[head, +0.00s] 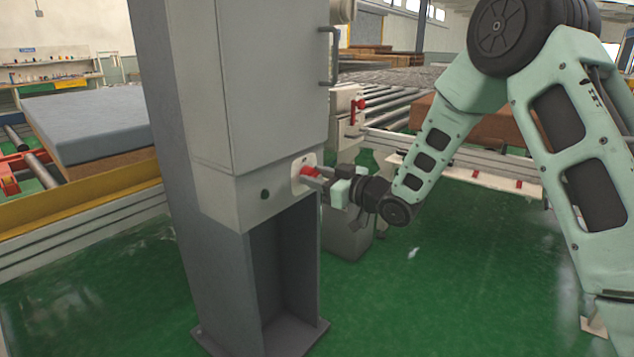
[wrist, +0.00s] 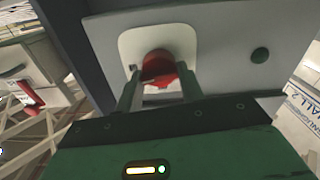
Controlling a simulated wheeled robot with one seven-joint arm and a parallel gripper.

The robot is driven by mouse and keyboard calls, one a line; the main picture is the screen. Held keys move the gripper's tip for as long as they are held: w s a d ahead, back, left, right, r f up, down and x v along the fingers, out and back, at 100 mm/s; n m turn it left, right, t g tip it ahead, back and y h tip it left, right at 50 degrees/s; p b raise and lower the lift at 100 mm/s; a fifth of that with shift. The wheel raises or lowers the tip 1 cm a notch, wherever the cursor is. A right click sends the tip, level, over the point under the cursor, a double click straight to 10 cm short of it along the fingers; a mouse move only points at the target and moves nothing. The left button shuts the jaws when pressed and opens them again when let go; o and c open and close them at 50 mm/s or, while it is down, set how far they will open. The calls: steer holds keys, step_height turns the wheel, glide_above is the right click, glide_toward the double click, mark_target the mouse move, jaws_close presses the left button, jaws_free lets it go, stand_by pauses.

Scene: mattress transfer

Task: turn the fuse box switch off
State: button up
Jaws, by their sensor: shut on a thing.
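The fuse box (head: 265,85) is a tall grey cabinet on a stand. Its red switch (head: 311,172) sits on a white plate on the lower side panel. My gripper (head: 318,180) reaches the switch from the right and is shut on it. In the wrist view the red switch (wrist: 160,68) lies between the two fingertips of my gripper (wrist: 158,84), on the white plate (wrist: 185,38). The fingers and the gripper body hide the lower part of the switch. Its exact turn angle is hard to tell.
A green round button (head: 264,194) is on the panel near the switch. Another grey box with a red handle (head: 356,108) stands behind. Roller conveyors (head: 400,100) and a mattress (head: 90,120) flank the cabinet. The green floor (head: 440,270) in front is clear.

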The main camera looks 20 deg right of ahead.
steer(key=n+b, duration=0.5)
steer(key=b, duration=0.2)
steer(key=n+b, duration=0.6)
steer(key=b, duration=0.1)
steer(key=n+b, duration=0.5)
steer(key=b, duration=0.2)
steer(key=shift+s+a+f, duration=0.15)
steer(key=shift+f, duration=0.2)
steer(key=shift+n, duration=0.4)
steer(key=o, duration=1)
steer(key=shift+r, duration=0.1)
steer(key=p+v, duration=0.1)
steer(key=v, duration=1.6)
steer(key=shift+s+p, duration=0.15)
steer(key=shift+p, duration=0.25)
